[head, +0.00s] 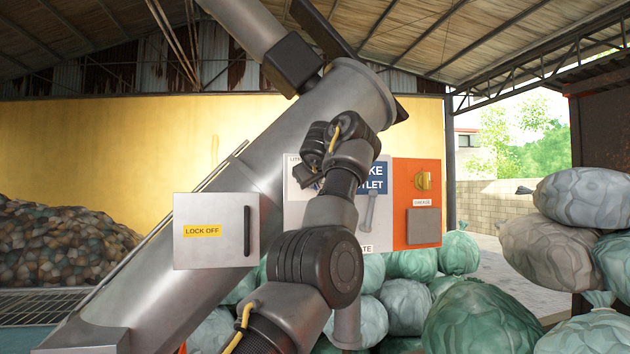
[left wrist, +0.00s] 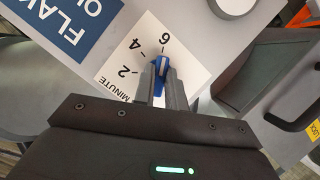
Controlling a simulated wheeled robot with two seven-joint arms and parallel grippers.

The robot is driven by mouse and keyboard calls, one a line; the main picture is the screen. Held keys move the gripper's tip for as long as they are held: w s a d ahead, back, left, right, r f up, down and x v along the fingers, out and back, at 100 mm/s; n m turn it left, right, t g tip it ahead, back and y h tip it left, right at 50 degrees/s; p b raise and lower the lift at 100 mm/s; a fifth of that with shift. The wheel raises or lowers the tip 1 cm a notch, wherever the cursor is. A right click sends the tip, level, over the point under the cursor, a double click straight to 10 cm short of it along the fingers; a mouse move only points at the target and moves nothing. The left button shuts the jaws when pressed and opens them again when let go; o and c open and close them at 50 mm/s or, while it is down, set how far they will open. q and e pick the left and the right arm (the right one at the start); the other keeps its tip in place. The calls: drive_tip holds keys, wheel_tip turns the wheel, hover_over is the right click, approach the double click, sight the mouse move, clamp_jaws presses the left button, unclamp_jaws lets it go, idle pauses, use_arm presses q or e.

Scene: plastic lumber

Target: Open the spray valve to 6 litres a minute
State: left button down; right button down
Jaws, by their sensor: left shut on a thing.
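The spray valve is a small blue knob (left wrist: 161,70) on a white dial card (left wrist: 120,66) marked 2, 4, 6 and MINUTE, in the left wrist view. Its white mark points up toward the 6 and its tick. My left gripper (left wrist: 163,82) is shut on the knob, one finger on each side. In the head view my left gripper (head: 306,175) is at the grey panel (head: 294,212) under the chute, and hides the knob and most of the card. My right gripper is not in view.
A blue outlet sign (head: 375,180) and a grey lever (head: 369,212) are right of my wrist. A LOCK OFF box (head: 215,245) with a dark handle is left. Green sacks (head: 478,320) lie below.

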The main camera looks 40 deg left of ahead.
use_arm(q)
drive_tip(key=shift+f, duration=0.2)
drive_tip(key=c, duration=1.4)
unclamp_jaws()
drive_tip(key=shift+r, duration=0.1)
drive_tip(key=shift+c, duration=0.2)
drive_tip(key=b+v, duration=0.7)
drive_tip(key=v, duration=0.4)
drive_tip(key=shift+w, duration=0.1)
